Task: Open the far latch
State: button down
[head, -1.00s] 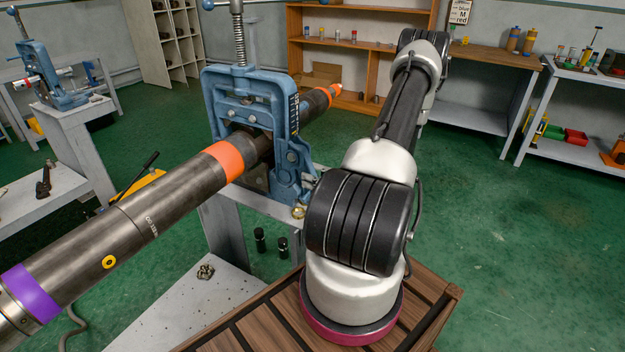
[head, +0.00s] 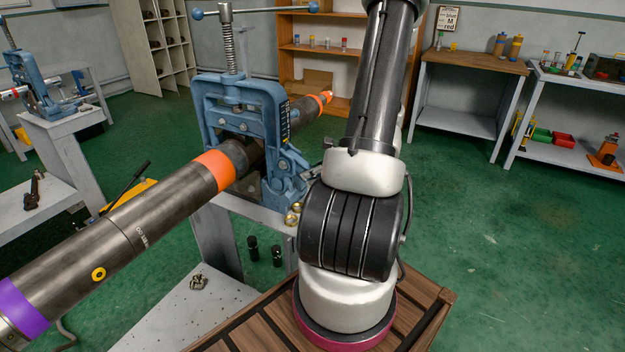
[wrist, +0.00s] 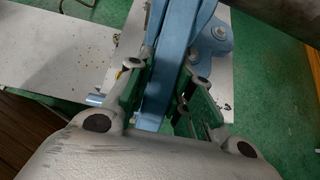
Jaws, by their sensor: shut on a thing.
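In the head view a blue pipe vise (head: 243,110) stands on a grey stand, with a screw on top and a pipe (head: 150,222) running through it. In the wrist view my gripper (wrist: 163,85) has one finger on each side of a blue bar (wrist: 155,110) and is shut on it. The bar looks like a latch part of a vise; the fingers hide part of it. A blue bracket with a round boss (wrist: 213,42) is beside it. In the head view my gripper is out of sight, so I cannot tell where along the vise it grips.
The pipe's dark side (wrist: 280,8) crosses the wrist view's top right corner. A second blue vise (head: 38,95) stands on a bench at the far left. A shelf (head: 312,50) and workbench (head: 470,65) line the back. The green floor on the right is clear.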

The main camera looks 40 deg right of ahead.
jog(key=shift+r+g, duration=0.3)
jog(key=shift+g, duration=0.1)
jog(key=c, duration=1.3)
grip_release()
jog(key=shift+o, duration=0.2)
jog(key=shift+s+r, duration=0.1)
jog(key=v, duration=1.2)
jog(key=shift+a, duration=0.15)
